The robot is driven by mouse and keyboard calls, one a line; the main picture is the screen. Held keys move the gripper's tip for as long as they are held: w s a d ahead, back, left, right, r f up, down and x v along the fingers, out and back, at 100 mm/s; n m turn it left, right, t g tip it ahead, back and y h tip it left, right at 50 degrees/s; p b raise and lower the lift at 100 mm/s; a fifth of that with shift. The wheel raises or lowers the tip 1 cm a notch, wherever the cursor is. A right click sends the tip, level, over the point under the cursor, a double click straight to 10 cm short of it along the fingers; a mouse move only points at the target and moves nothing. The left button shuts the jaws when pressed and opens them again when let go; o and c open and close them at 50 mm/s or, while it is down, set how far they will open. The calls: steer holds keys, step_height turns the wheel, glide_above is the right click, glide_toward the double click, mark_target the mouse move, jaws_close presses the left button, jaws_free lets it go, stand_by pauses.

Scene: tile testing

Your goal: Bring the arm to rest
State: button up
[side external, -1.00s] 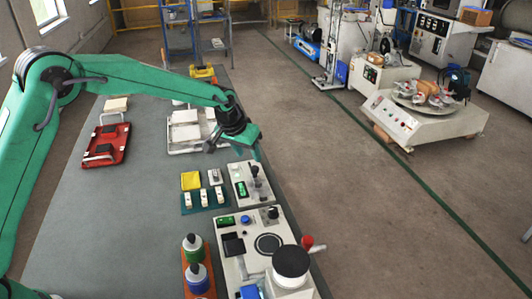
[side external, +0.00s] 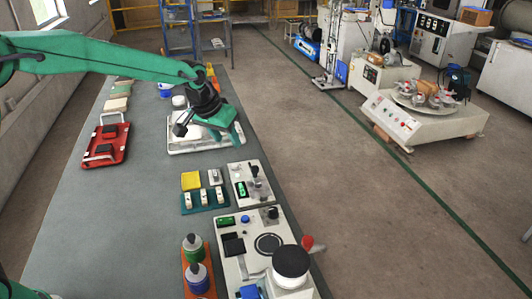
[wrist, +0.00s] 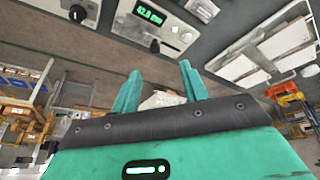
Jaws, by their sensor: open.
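My gripper (side external: 230,134) is in the air over the near right part of the white tray at the far side of the bench. My teal arm reaches in from the left edge. In the wrist view the two teal fingers of my gripper (wrist: 160,84) stand apart with nothing held between them. The arm and gripper hide part of the white tray in the side view.
The grey bench (side external: 130,200) holds a white tray (side external: 180,149), a red tray (side external: 90,160), a meter with a green display (side external: 240,189), a larger control panel (side external: 230,270) and bottles in an orange holder (side external: 209,294). Its left middle is clear.

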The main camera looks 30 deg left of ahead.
steer(key=s+a+r, duration=0.4)
steer(key=s+r, duration=0.3)
steer(key=s, duration=0.2)
steer(key=s+a, duration=0.2)
steer(key=s, duration=0.9)
steer(key=s+a+t, duration=0.1)
steer(key=s+a, duration=0.1)
steer(key=s, duration=1)
steer(key=shift+a+y, duration=0.25)
steer(key=shift+y, duration=0.15)
steer(key=shift+s, duration=0.1)
